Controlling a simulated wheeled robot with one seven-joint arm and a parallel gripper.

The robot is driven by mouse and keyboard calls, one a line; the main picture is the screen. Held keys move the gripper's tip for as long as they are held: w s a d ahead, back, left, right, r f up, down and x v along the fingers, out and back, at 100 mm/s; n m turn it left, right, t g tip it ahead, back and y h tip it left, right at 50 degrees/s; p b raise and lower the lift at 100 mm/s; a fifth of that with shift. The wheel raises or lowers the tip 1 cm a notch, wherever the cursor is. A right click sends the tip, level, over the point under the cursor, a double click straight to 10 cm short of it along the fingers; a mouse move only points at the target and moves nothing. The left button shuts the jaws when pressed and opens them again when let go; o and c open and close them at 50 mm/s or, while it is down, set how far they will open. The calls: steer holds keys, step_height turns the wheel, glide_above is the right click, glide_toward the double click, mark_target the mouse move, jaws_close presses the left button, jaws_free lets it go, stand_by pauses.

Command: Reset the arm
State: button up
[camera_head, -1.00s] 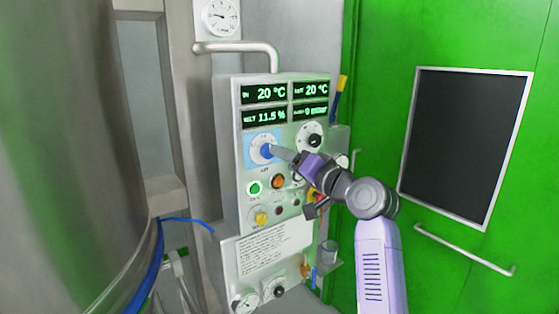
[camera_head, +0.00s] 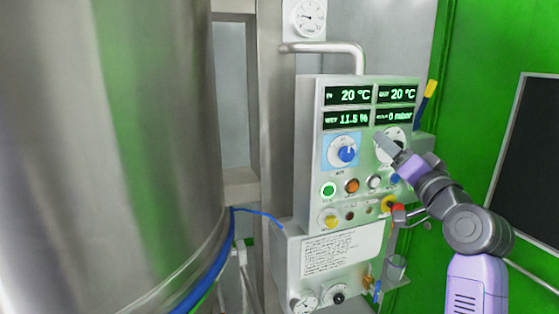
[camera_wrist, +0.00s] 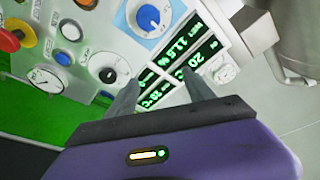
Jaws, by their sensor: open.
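My gripper (camera_head: 384,142) is in front of the right side of the control panel (camera_head: 310,170), near the black dial (camera_head: 398,133), which it partly covers. The wrist view shows its two grey fingers (camera_wrist: 160,92) spread apart with nothing between them. The blue knob (camera_head: 347,154) on its light-blue plate is to the left of the fingers in the head view, clear of them. The blue knob also shows in the wrist view (camera_wrist: 148,17). Whether a fingertip touches the panel cannot be told.
A large steel vessel (camera_head: 110,130) fills the left. The panel has green displays (camera_head: 370,105), a green-lit button (camera_head: 329,189), a yellow knob (camera_head: 329,222) and a red-and-yellow knob (camera_head: 391,204). A green door with a dark window (camera_head: 530,165) is at right. A pipe (camera_head: 325,47) runs above.

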steer(key=s+f+n+h, duration=0.2)
steer(key=s+f+h, duration=0.3)
steer(key=s+f, duration=1.5)
steer(key=s+a+f+n+g, duration=0.1)
steer(key=s+f, duration=0.3)
steer(key=s, duration=0.8)
steer(key=s+a+f+n+g+y, duration=0.1)
steer(key=s+a+f+g, duration=0.1)
steer(key=s, duration=1)
steer(key=s+a+f+n+g+y, duration=0.1)
steer(key=s+a+f+n+g, duration=0.1)
steer(key=s+f, duration=0.5)
steer(key=s+a, duration=0.1)
steer(key=s, duration=0.4)
steer(key=shift+s+a, duration=0.25)
steer(key=shift+s, duration=0.05)
